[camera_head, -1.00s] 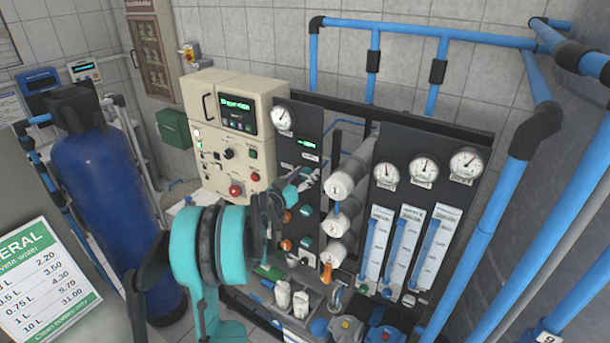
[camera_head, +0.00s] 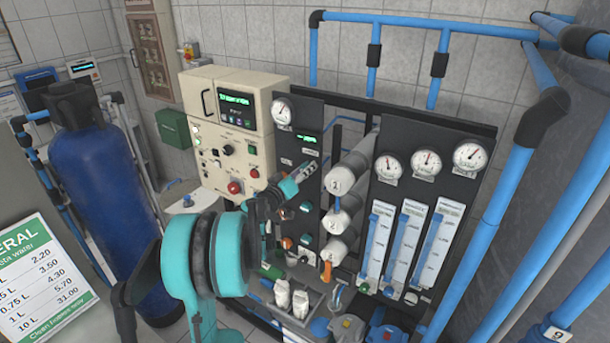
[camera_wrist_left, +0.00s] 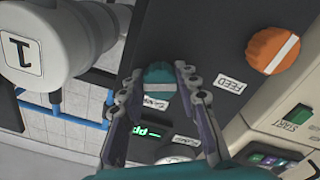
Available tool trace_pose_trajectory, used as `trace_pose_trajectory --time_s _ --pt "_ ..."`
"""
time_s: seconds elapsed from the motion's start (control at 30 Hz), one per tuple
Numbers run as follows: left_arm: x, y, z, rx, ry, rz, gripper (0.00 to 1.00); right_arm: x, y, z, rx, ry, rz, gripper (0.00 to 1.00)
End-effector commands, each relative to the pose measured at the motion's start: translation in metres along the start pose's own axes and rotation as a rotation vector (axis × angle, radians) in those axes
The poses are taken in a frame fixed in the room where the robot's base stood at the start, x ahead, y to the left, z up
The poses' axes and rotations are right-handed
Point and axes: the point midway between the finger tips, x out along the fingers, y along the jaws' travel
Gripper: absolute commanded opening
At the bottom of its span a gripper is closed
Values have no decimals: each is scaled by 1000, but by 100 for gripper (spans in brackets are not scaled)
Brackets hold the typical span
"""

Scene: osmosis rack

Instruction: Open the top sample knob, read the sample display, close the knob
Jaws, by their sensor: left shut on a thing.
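In the left wrist view, a teal knob (camera_wrist_left: 158,80) sits on the dark panel, with one finger of my left gripper (camera_wrist_left: 159,74) on each side. The gripper is shut on this knob. In the head view, my left gripper (camera_head: 308,170) reaches the upper part of the dark panel (camera_head: 296,148) and largely hides the knob. A small display with green characters (camera_head: 307,137) is just above the gripper. It also shows between the fingers in the left wrist view (camera_wrist_left: 147,131), partly covered, and I cannot read its full value. My right gripper is not in view.
An orange knob (camera_wrist_left: 273,50) labelled FEED is beside the teal one. A cream control cabinet (camera_head: 254,97) is to the left. Flow meters (camera_head: 408,238) and gauges are farther right.

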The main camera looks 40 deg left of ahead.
Motion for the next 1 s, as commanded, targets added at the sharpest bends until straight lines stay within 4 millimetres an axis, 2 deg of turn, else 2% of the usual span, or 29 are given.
trace_pose_trajectory --time_s 0.4,1.0 --pt "0 -1 1 -396 1 0 2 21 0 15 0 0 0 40" --pt "0 -1 0 -943 1 0 2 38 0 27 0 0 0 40"
